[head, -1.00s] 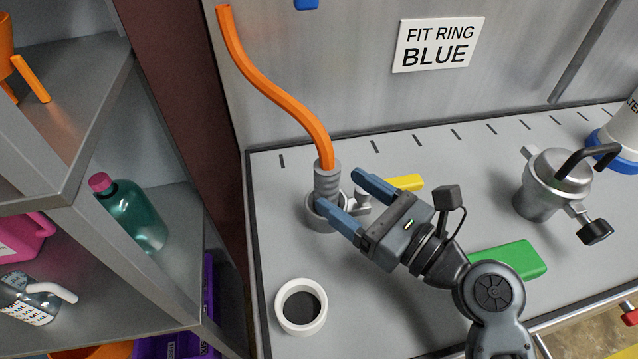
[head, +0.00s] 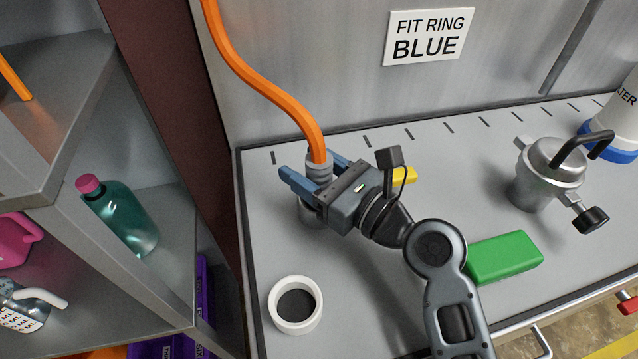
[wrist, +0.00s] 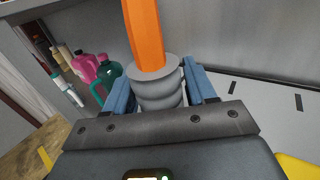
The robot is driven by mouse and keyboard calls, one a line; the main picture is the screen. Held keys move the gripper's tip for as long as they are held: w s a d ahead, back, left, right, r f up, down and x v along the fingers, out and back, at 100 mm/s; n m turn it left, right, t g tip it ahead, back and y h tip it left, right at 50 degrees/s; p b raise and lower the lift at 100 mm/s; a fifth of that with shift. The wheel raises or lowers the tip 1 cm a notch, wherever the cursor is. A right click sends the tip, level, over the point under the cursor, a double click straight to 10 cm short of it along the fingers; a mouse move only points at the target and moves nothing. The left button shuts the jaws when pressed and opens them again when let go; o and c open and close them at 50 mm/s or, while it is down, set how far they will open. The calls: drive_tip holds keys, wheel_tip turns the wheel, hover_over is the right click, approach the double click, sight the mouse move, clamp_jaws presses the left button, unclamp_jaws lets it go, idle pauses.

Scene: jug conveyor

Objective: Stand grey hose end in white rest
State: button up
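The grey hose end (head: 318,166) is a ribbed collar at the bottom of an orange hose (head: 262,92). It stands upright over a grey fitting (head: 311,215) on the counter, mostly hidden behind my gripper. My gripper (head: 314,174) has its blue fingers on either side of the hose end. In the wrist view the grey hose end (wrist: 160,92) sits between the two fingers, with a gap showing at least on the right. The white rest (head: 295,305) is a round white ring with a dark hollow, empty, at the counter's front left.
A yellow block (head: 404,175) and a green block (head: 503,257) lie right of my gripper. A metal jug-like vessel (head: 548,172) stands farther right. Shelves with a teal bottle (head: 125,218) stand at left. The counter around the white rest is clear.

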drive_tip(key=c, duration=0.8)
drive_tip(key=shift+c, duration=0.2)
drive_tip(key=shift+r, duration=0.1)
